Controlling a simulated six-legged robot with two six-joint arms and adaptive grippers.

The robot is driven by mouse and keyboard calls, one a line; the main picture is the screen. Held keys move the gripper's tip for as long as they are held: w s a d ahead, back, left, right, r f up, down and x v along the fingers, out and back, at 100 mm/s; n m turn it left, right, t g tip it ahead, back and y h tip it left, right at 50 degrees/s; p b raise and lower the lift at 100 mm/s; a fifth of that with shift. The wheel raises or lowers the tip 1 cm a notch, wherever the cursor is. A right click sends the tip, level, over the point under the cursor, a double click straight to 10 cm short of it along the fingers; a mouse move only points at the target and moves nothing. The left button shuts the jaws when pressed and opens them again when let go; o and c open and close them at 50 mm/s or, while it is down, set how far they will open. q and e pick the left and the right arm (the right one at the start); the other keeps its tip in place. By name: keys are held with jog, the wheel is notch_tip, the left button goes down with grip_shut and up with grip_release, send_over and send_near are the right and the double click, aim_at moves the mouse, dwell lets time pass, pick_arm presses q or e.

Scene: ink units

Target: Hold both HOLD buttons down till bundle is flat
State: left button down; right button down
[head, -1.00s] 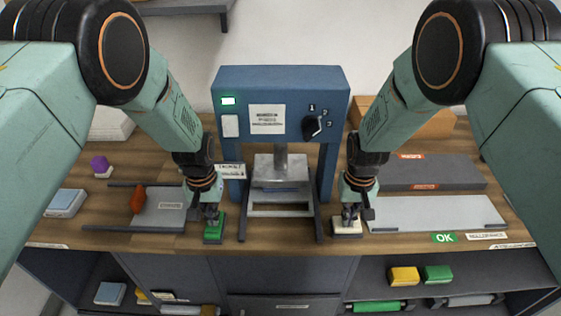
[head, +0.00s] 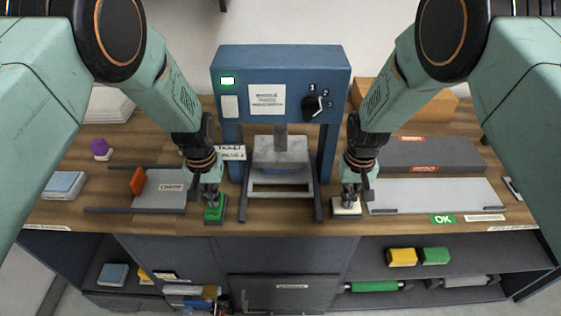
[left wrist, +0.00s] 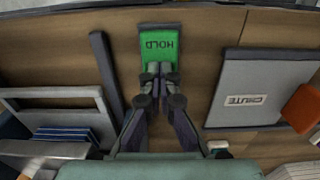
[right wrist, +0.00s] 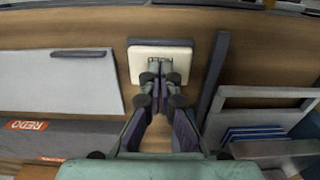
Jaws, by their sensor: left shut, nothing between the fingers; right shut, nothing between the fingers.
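The blue press (head: 281,62) stands mid-bench with its metal plate (head: 270,146) lowered over the bundle. The bundle's blue-striped edge shows in the left wrist view (left wrist: 68,137) and in the right wrist view (right wrist: 254,133); its flatness is hard to judge. My left gripper (head: 210,195) is shut and empty, its tips at the green HOLD button (left wrist: 158,42), left of the press. My right gripper (head: 348,197) is shut and empty, its tips over the cream button (right wrist: 161,62), right of the press. Fingers cover part of its face, and I cannot tell how deeply either button is pressed.
A grey chute tray (head: 163,198) with an orange piece (head: 137,181) lies left. A pale tray marked OK (head: 430,193) and a dark REDO tray (head: 440,153) lie right. The press has a dial (head: 312,107) and a lit green lamp (head: 227,81). Dark rails flank the press opening.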

jog(key=shift+f, duration=0.1)
pick_arm(q)
jog(key=shift+r, duration=3.05)
pick_arm(e)
jog(key=shift+r, duration=3.1)
pick_arm(q)
jog(key=shift+f, duration=0.1)
pick_arm(e)
jog(key=shift+f, duration=0.1)
